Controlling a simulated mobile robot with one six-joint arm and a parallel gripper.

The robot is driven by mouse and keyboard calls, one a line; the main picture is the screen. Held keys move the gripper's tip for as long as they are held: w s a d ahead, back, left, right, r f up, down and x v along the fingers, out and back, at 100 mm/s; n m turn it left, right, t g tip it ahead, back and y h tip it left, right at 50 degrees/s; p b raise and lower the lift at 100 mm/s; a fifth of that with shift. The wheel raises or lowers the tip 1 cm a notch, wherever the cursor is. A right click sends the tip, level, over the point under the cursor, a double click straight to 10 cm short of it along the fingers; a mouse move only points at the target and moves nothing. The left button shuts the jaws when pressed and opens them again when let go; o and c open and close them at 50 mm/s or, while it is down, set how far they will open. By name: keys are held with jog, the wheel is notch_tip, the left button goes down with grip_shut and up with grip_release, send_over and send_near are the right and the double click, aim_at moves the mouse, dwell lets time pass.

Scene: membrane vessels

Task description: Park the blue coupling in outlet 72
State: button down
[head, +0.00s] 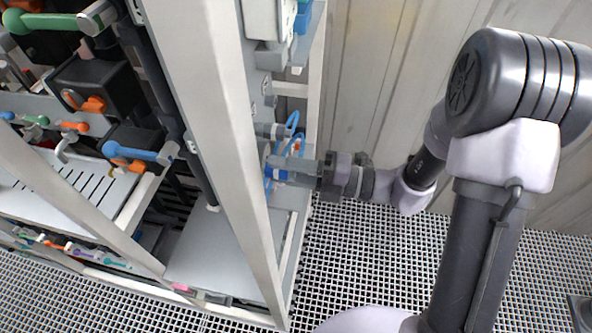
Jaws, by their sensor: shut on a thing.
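My gripper (285,168) reaches in from the right, past the white frame post, to the side of the rack. It is shut on a small blue part at its fingertips, which I take to be the blue coupling (280,175); the fingers cover much of it. Thin blue hoses (291,122) loop beside and above the fingers. A grey cylindrical fitting (268,130) sits just above the gripper on the side panel. No number 72 is readable, so I cannot tell which fitting is the outlet. I cannot tell whether the coupling touches one.
The white frame post (225,130) stands close left of the gripper. Valves with orange, blue and green handles (140,152) fill the rack at left. A grey-white box (268,20) hangs above. The floor grating (365,260) below my arm is clear.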

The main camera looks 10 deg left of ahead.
jog(key=shift+w+a, duration=0.1)
jog(key=shift+a, duration=0.9)
jog(key=shift+p, duration=0.55)
dwell(1.2)
jog(key=shift+a, duration=0.55)
dwell(0.4)
jog(key=c, duration=0.9)
grip_release()
jog(key=d+b, duration=0.1)
jog(key=d, duration=0.4)
jog(key=s+d+b, duration=0.1)
jog(key=d, duration=0.5)
jog(key=d+b, duration=0.1)
jog(key=d, duration=0.5)
jog(key=shift+s+d, duration=0.15)
jog(key=shift+d, duration=0.05)
